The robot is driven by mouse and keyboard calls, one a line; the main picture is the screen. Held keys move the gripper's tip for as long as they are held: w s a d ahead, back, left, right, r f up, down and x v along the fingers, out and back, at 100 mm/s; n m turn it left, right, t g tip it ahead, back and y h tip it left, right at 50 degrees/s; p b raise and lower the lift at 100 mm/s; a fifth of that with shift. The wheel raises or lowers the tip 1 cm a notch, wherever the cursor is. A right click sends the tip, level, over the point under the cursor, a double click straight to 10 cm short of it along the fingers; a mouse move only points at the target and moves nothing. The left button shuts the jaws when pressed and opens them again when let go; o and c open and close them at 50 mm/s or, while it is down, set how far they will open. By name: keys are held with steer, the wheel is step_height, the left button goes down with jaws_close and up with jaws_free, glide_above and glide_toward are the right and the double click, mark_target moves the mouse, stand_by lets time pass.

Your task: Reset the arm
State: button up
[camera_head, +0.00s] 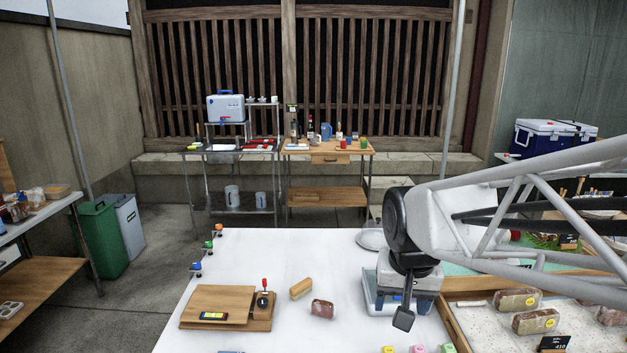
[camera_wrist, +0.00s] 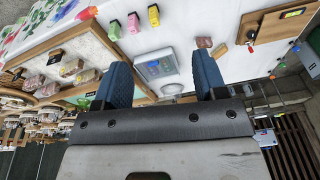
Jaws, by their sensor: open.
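A wooden tray (camera_head: 463,331) with wrapped loaves is at right. Small coloured items (camera_head: 417,349) line the front.

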steer(key=s+d+f+n, duration=0.1)
steer(key=s+d, duration=0.2)
steer(key=s, duration=0.9)
steer(key=shift+s+d+f, duration=0.3)
steer(key=shift+s+f, duration=0.05)
steer(key=shift+f, duration=0.05)
steer(key=shift+w, duration=0.15)
stand_by(1.2)
